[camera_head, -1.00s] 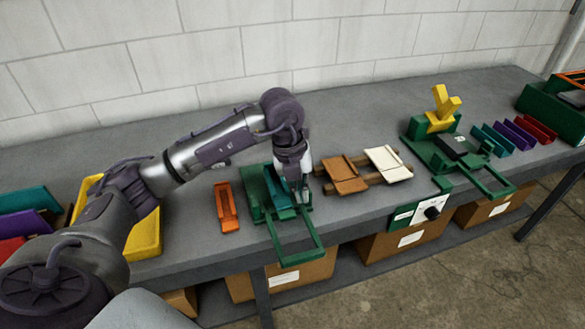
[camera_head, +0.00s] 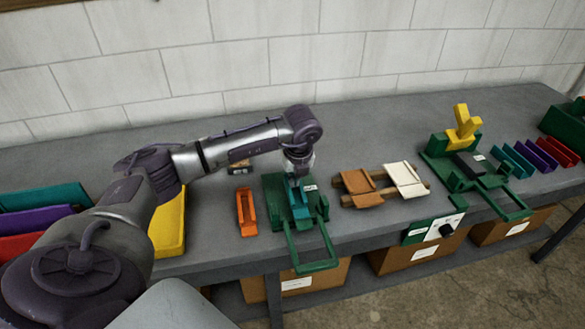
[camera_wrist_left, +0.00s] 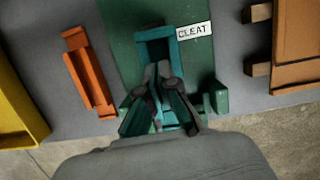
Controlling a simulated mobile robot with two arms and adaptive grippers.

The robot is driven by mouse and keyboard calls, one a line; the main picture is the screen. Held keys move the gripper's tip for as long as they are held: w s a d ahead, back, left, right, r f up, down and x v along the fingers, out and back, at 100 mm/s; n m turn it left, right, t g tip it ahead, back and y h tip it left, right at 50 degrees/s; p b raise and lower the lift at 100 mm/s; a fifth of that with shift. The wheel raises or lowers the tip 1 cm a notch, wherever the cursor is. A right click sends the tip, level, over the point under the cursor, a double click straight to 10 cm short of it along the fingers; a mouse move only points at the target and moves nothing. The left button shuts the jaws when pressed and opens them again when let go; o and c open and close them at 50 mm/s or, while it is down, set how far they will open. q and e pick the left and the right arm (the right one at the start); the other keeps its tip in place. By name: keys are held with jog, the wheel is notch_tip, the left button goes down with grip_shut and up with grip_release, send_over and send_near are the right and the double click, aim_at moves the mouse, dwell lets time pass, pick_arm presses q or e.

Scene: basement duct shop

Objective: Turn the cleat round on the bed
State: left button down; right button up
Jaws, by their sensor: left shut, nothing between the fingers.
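The teal cleat (camera_wrist_left: 155,47) lies on the green bed (camera_wrist_left: 119,20), beside a white label reading CLEAT. In the head view the cleat (camera_head: 299,208) shows below my left gripper (camera_head: 297,180), on the green bed (camera_head: 274,187) with its handle frame toward the table's front edge. In the wrist view my left gripper (camera_wrist_left: 158,72) points down over the cleat. Its fingers are together with nothing between them, and they hide part of the cleat's middle. I cannot tell whether the fingertips touch the cleat. My right gripper is not in view.
An orange channel piece (camera_head: 246,212) lies left of the bed, and a yellow bin (camera_head: 168,228) stands further left. Brown and cream pieces (camera_head: 405,179) rest on wooden rails to the right. A green press with a yellow part (camera_head: 462,128) stands beyond.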

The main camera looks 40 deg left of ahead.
pick_arm(q)
jog(key=shift+w+a, duration=0.7)
jog(key=shift+a, duration=0.1)
jog(key=shift+w+a+f+b, duration=0.3)
jog(key=shift+a+b, duration=0.1)
jog(key=shift+b, duration=0.15)
jog(key=shift+w+a+r+b, duration=0.1)
jog(key=shift+w+a+b, duration=0.1)
jog(key=shift+a+b, duration=0.1)
jog(key=shift+r, duration=0.15)
